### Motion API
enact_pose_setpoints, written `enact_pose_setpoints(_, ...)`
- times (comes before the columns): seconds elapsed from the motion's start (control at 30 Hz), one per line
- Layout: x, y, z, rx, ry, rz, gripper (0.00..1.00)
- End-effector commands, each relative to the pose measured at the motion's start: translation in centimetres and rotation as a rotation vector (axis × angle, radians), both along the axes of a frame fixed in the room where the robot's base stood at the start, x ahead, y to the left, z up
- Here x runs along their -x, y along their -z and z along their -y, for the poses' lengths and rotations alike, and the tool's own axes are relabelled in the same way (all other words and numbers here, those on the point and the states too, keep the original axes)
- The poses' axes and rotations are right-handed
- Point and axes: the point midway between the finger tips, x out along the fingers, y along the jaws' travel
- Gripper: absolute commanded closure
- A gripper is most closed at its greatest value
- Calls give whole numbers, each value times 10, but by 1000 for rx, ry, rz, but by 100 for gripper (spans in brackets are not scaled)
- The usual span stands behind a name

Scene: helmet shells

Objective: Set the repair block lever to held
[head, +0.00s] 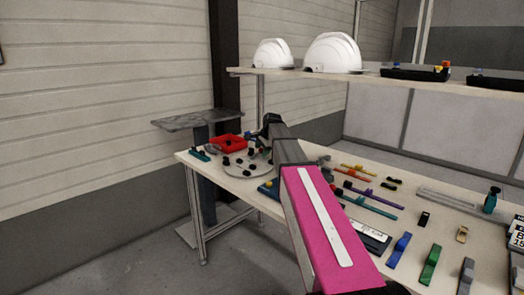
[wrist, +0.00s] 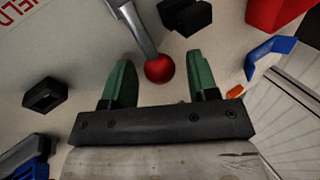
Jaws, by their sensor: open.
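The lever (wrist: 140,30) shows in the wrist view as a grey metal rod ending in a red ball knob (wrist: 159,68). It comes in from the top edge, where its base is out of frame. My gripper (wrist: 161,60) is open, with one green finger on each side of the knob. The knob appears between the fingers; I cannot tell whether it is at their depth. Red lettering (wrist: 18,10), partly cut off and ending in "ELD", is on the pale surface at upper left. In the head view, my arm hides the lever.
Black blocks (wrist: 45,95) (wrist: 186,15), a red object (wrist: 275,12) and a blue piece (wrist: 268,52) surround the lever. In the head view, a red tray (head: 229,142) and a round plate (head: 240,172) with black pieces are on the table's far left. Tools crowd the right side.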

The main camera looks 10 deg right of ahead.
Motion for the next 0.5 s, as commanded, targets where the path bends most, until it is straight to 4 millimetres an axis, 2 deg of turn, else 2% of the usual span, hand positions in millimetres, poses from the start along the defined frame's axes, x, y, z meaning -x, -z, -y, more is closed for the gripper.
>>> enact_pose_setpoints(0.3,-1,2,0,0,0,0,46)
enact_pose_setpoints(0.47,-1,2,0,0,0,0,98)
enact_pose_setpoints(0.5,-1,2,0,0,0,0,100)
